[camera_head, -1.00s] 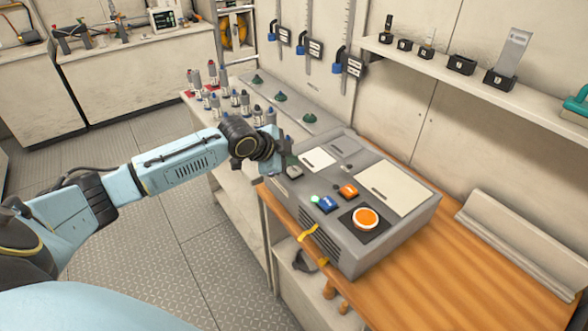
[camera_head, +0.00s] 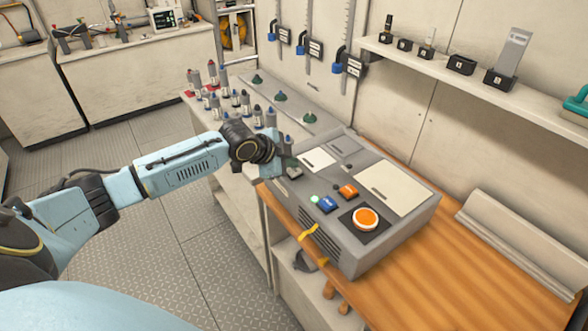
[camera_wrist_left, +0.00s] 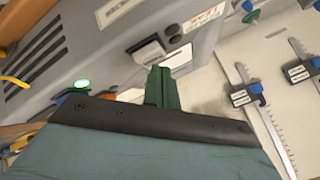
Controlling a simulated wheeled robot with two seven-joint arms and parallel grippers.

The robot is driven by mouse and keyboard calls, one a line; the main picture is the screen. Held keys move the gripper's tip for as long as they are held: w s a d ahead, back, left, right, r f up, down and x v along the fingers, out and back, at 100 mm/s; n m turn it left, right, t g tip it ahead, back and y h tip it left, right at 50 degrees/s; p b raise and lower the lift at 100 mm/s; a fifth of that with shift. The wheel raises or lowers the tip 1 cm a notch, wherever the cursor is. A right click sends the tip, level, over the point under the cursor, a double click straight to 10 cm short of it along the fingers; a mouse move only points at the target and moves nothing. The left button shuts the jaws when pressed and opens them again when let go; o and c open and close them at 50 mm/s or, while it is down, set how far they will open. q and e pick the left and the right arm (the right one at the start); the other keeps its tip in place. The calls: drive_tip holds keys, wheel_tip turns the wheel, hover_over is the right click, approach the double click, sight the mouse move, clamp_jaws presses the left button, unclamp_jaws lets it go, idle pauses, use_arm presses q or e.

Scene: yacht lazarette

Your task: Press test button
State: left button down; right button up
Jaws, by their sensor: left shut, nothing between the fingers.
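The grey test box (camera_head: 350,255) sits on a wooden bench. Its top has a large round orange button (camera_head: 365,219), a small orange switch (camera_head: 347,191), a blue switch (camera_head: 327,204) and a lit green lamp (camera_head: 314,199). A small grey switch (camera_head: 293,173) is at its far left corner. I cannot read which control is marked test. My left gripper (camera_head: 285,163) is at that corner, close to the grey switch. In the left wrist view its green fingers (camera_wrist_left: 161,87) are together and empty, near a grey-white part (camera_wrist_left: 150,50); contact is unclear. My right gripper is not in view.
Several cylindrical parts (camera_head: 236,99) stand on the grey counter beyond my left gripper. Calipers with blue locks (camera_head: 337,68) hang on the wall. A shelf (camera_head: 450,75) holds small black holders.

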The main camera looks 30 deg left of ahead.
sight(291, 171)
use_arm(q)
drive_tip(key=shift+f, duration=0.55)
idle(0.4)
drive_tip(key=shift+r, duration=0.1)
drive_tip(key=shift+r+p, duration=0.9)
drive_tip(key=shift+p, duration=0.05)
wheel_tip(291, 171, up, 5)
drive_tip(key=p, duration=0.5)
drive_tip(key=shift+f, duration=0.1)
idle(0.5)
